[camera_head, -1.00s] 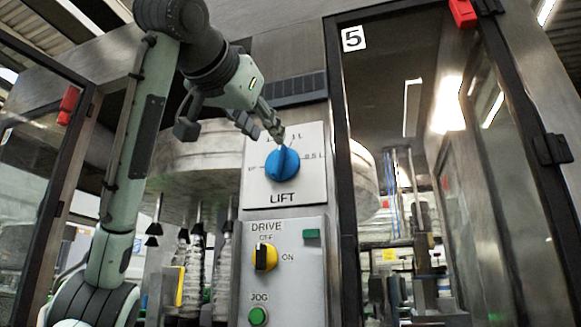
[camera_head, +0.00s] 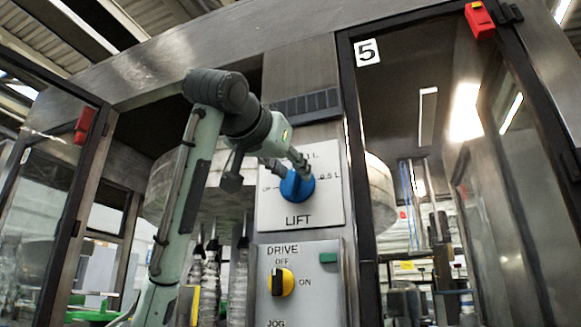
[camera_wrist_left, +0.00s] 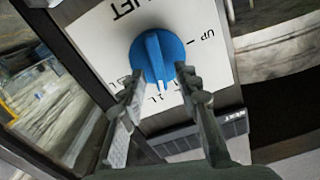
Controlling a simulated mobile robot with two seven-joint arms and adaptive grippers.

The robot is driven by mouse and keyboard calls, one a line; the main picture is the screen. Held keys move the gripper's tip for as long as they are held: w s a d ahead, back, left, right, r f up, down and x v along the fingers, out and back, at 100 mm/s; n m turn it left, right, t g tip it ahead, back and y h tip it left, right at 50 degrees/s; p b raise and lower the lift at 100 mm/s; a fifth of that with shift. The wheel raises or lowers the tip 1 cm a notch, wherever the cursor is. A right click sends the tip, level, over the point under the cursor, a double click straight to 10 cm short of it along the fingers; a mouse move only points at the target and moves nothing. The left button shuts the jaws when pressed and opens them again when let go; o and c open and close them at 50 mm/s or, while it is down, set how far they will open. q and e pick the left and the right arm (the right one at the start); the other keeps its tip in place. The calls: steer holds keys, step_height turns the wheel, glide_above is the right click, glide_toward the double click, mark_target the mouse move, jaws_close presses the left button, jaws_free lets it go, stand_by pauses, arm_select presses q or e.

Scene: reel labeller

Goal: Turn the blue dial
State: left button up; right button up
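The blue dial (camera_head: 297,187) sits on a white panel marked LIFT (camera_head: 322,212), and its raised ridge points up, toward the 1 L mark. My left gripper (camera_head: 300,164) comes in from the upper left and overlaps the dial's top edge. In the wrist view its two fingers (camera_wrist_left: 160,72) stand apart on either side of the ridge's near end, with gaps to the ridge. Whether they touch the dial's rim is unclear. My right gripper is not in view.
Below is a grey DRIVE box (camera_head: 325,283) with a yellow and black switch (camera_head: 282,282) and a green button (camera_head: 328,257). A dark-framed glass door (camera_head: 357,180) stands to the right. A large round metal drum (camera_head: 380,195) lies behind the panel.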

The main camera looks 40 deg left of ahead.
arm_select(q)
jaws_close()
steer(key=shift+d+m, duration=0.15)
steer(key=shift+m, duration=0.75)
jaws_free()
